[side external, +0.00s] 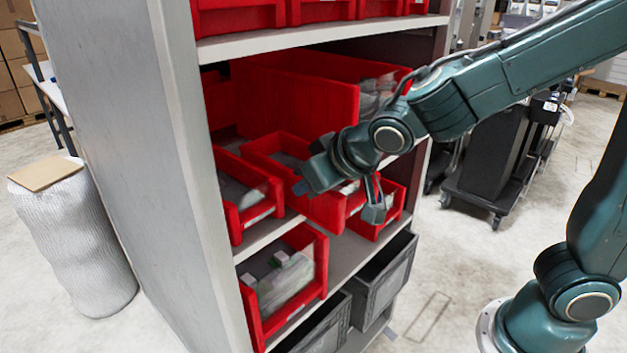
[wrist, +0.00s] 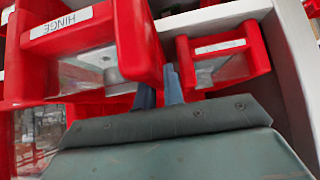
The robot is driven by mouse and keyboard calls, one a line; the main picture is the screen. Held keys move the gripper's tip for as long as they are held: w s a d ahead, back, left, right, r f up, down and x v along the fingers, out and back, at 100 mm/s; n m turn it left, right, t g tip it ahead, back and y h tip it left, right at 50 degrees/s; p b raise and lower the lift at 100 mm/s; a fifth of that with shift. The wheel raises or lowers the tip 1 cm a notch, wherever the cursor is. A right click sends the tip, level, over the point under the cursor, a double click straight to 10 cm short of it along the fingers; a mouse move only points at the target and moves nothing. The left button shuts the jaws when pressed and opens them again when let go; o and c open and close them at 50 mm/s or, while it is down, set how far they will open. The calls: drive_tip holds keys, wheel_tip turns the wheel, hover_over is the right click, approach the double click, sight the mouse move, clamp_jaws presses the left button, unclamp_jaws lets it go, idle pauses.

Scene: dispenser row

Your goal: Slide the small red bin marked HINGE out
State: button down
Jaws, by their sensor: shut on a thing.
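The small red bin marked HINGE (wrist: 138,42) is at the upper left of the wrist view, its white label facing up in the picture. In the side external view the bin (side external: 326,212) is on the middle shelf and its front juts past its neighbours. My gripper (side external: 306,184) is at the bin's front. In the wrist view my gripper (wrist: 160,88) has its fingers at the bin's wall edge and is shut on it. The exact contact is partly hidden by the bin wall and the gripper body.
Small red bins stand on either side, one at the left (side external: 247,196) and one at the right (side external: 384,212). A larger red bin (side external: 300,95) is behind and above. The shelf's grey side panel (side external: 135,150) bounds the left.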

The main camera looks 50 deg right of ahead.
drive_tip(key=shift+s, duration=0.2)
drive_tip(key=c, duration=1.4)
unclamp_jaws()
drive_tip(key=shift+c, duration=0.2)
drive_tip(key=shift+r, duration=0.1)
drive_tip(key=v, duration=1.3)
drive_tip(key=shift+s+r, duration=0.2)
drive_tip(key=shift+s, duration=0.1)
drive_tip(key=shift+d, duration=0.1)
